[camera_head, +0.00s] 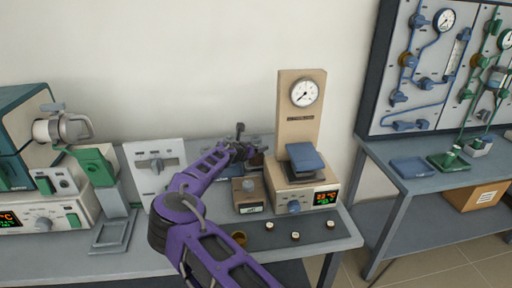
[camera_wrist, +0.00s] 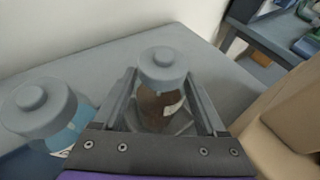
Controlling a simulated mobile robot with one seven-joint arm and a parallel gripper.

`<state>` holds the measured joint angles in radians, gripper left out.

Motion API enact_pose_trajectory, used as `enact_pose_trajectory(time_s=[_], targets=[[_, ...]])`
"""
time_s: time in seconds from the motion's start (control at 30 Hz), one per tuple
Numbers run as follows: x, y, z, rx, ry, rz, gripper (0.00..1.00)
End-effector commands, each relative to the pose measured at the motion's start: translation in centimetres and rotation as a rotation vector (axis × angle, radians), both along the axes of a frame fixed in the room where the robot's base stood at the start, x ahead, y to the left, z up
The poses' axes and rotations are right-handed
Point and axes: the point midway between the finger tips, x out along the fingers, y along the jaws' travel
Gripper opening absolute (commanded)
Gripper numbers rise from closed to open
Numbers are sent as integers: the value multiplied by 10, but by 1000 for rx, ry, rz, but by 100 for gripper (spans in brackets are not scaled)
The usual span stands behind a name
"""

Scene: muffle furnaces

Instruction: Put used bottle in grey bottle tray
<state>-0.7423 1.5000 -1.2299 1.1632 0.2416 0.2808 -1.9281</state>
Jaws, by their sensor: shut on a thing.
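A brown bottle with a grey cap (camera_wrist: 163,70) stands between the fingers of my gripper (camera_wrist: 168,105) in the wrist view, and the gripper is shut on it. In the head view my gripper (camera_head: 243,150) is over the back of the bench, left of the beige instrument, and mostly hides the bottle. A second bottle with a grey cap and blue contents (camera_wrist: 40,108) stands to the left in the wrist view, apart from the fingers. A light grey edge shows around the brown bottle's base; I cannot tell whether it is the grey bottle tray.
A beige instrument (camera_head: 301,125) with a gauge stands right of my gripper. A white panel (camera_head: 155,165) and furnace equipment (camera_head: 50,205) stand left. A blue tray (camera_head: 412,167) is on the right-hand table.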

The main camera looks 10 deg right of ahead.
Motion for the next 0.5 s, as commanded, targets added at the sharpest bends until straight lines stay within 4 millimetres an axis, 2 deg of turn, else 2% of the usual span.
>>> enact_pose_trajectory(time_s=[0.07, 0.1, 0.23, 0.5], targets=[[0, 0, -2, -1, -1, 0, 0], [0, 0, -2, 1, -1, 0, 78], [0, 0, -2, 0, 0, -1, 100], [0, 0, 1, 0, 0, -1, 100]])
